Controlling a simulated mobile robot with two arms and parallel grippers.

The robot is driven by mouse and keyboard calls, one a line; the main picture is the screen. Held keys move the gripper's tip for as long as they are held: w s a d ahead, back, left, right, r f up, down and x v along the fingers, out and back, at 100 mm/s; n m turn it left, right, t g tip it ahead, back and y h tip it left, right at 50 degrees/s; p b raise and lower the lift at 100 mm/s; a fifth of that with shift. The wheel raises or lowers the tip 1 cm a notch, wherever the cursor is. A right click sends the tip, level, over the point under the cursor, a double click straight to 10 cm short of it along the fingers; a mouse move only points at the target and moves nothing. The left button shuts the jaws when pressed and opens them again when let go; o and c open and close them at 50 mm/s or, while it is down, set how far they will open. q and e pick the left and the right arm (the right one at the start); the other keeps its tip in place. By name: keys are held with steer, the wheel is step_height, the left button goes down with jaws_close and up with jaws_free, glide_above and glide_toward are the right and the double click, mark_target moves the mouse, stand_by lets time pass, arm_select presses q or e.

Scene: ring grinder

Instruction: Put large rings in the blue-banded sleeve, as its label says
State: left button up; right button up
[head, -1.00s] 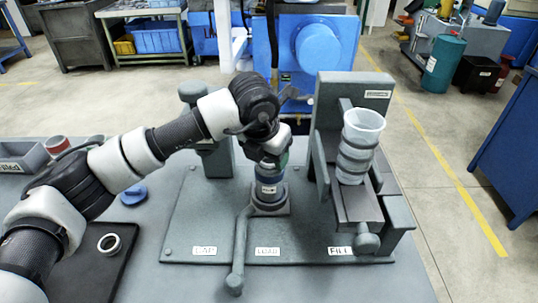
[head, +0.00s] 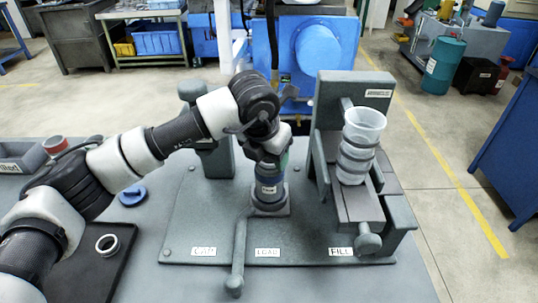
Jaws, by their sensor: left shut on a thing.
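My left arm comes in from the left and its wrist points down over the LOAD place of the fixture. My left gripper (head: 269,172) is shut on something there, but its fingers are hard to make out. A pale ring (head: 107,245) lies on the black tray (head: 85,280) at the lower left. My right gripper does not show.
The grey fixture plate (head: 200,225) bears labels, LOAD and FILL among them, and a lever (head: 238,255) at the front. A blue cap (head: 132,195) and a red-topped piece (head: 57,146) lie at the left. A grey bin (head: 18,157) stands at the left edge.

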arm_select(q)
steer(key=o, duration=1.4)
steer(key=shift+c, duration=0.2)
steer(key=shift+r, duration=0.1)
step_height(320, 180, up, 7)
steer(key=p, duration=0.2)
steer(key=shift+p, duration=0.4)
stand_by(0.4)
